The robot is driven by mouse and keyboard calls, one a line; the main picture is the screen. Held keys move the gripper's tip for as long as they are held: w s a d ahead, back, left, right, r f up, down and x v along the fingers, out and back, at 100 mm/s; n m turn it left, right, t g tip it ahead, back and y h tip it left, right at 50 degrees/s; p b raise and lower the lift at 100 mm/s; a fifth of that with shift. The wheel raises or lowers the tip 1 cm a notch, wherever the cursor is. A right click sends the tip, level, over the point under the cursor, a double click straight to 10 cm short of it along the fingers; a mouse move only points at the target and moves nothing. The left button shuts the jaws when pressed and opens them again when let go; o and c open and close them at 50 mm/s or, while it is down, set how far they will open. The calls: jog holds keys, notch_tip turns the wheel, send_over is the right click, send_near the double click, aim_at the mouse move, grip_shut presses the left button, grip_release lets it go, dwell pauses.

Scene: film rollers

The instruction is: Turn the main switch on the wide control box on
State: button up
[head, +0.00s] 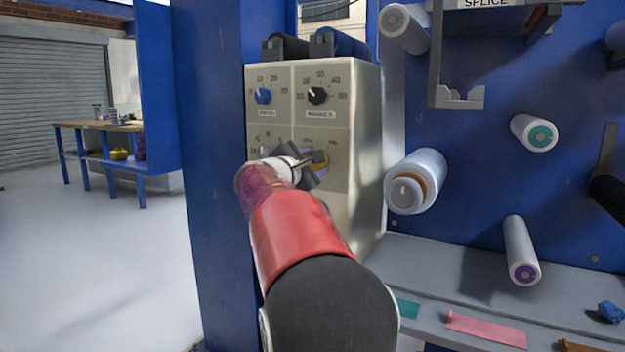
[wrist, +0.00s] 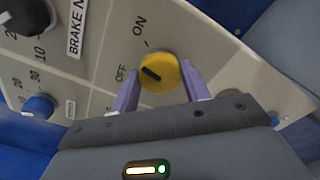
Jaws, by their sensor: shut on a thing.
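The wide control box (head: 335,205) is a beige panel mounted beside a blue post in the head view. Its main switch is a round yellow knob (wrist: 160,73) with a black pointer mark, between ON and OFF labels in the wrist view. The mark points towards the OFF label.
A blue dial (head: 263,96) and a black dial (head: 317,95) sit higher on the box. Film rollers (head: 415,182) stick out from the blue wall to the right, above a grey shelf (head: 420,262). The floor (head: 95,260) is open at left.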

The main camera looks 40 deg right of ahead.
jog(key=m+b, duration=0.4)
jog(key=shift+f+m, duration=0.15)
jog(key=shift+m, duration=0.25)
dwell(0.4)
jog(key=o, duration=1)
jog(key=b+v, duration=0.1)
jog(key=v, duration=0.7)
